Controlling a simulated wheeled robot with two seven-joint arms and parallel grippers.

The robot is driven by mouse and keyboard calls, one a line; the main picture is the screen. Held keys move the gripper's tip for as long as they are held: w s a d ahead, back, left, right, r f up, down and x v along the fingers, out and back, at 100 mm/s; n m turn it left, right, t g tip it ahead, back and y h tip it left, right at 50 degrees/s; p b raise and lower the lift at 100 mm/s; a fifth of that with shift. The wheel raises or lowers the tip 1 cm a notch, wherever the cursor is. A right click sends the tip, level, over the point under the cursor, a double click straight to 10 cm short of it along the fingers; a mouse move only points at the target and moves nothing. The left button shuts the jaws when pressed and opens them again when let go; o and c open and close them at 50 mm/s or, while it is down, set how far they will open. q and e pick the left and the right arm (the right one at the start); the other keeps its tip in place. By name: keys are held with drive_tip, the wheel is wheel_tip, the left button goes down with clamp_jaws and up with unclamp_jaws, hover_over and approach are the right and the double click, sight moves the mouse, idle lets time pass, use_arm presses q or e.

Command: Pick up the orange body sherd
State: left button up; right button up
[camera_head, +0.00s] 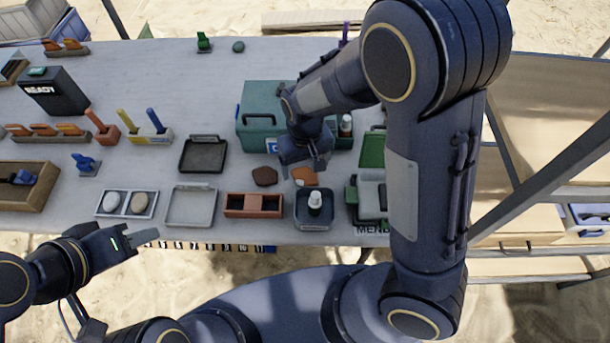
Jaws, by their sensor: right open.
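The orange body sherd (303,178) lies on the grey table, just left of centre-right, above a dark square tray. A dark reddish-brown sherd (264,176) lies to its left. My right gripper (303,167) is open and points down over the orange sherd, hiding part of its upper side. I cannot tell whether the fingers touch the sherd. My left gripper (143,237) is out past the table's front edge at lower left, away from both sherds; its opening is not clear.
A teal toolbox (261,110) stands behind the sherds. A brown two-part tray (253,205) and a dark tray (302,221) with a white-capped bottle (315,203) stand in front. A black tray (203,156) and a pale empty tray (190,208) lie to the left.

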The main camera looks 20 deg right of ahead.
sight(306, 176)
drive_tip(key=shift+d+f, duration=0.1)
drive_tip(key=shift+f, duration=1.45)
drive_tip(key=shift+c, duration=0.4)
drive_tip(key=c, duration=1)
drive_tip(key=shift+r, duration=0.1)
